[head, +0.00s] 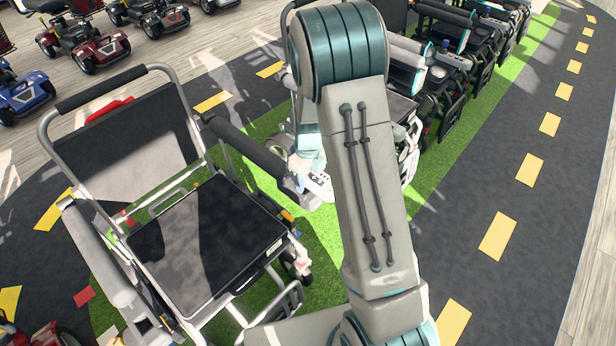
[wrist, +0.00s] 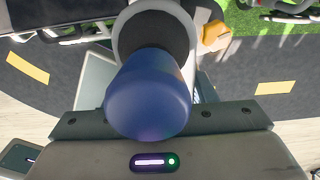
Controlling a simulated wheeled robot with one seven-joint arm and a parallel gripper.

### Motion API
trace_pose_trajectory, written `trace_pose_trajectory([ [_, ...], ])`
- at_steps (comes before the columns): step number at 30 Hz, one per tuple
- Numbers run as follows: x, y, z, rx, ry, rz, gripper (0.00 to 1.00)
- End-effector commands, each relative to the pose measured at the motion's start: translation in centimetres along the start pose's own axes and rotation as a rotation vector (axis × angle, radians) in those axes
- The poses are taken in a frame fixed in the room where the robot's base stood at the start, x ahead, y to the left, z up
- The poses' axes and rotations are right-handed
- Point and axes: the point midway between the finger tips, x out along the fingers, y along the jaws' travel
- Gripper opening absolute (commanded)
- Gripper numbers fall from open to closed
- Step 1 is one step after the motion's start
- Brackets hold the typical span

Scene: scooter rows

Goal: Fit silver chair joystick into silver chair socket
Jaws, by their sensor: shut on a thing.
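The silver chair (head: 205,240) stands at left in the head view, with a black seat and backrest and a bright tubular frame. In the wrist view a joystick with a rounded blue knob (wrist: 148,95) and a grey collar (wrist: 128,40) fills the middle. My gripper (wrist: 150,122) is shut on the joystick. In the head view my arm hides most of the gripper, near the front of the chair's right armrest (head: 245,145). I cannot make out the socket, or whether the joystick touches it.
More wheelchairs (head: 440,70) stand in a row behind my arm. Mobility scooters (head: 85,40) stand at the top left. A green strip (head: 440,180) and a dark lane with yellow dashes (head: 497,236) run along the right, where the floor is clear.

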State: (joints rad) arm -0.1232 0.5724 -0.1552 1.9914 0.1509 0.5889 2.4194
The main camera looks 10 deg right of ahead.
Motion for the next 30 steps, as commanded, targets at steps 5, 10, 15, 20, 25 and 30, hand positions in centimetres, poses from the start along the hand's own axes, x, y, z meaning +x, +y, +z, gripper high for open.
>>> trace_pose_trajectory([
  [5, 0.5, 0.0, 0.1, -0.001, -0.001, -0.001, 0.07],
  [10, 1.1, 0.1, 0.1, -0.001, -0.001, 0.0, 0.07],
  [15, 1.8, 0.1, 0.1, 0.0, -0.001, 0.0, 0.07],
  [20, 2.4, 0.1, 0.1, 0.0, -0.001, 0.0, 0.07],
  [25, 3.0, 0.1, 0.1, 0.0, -0.001, -0.001, 0.07],
  [30, 3.6, 0.1, 0.1, 0.0, -0.001, -0.001, 0.07],
])
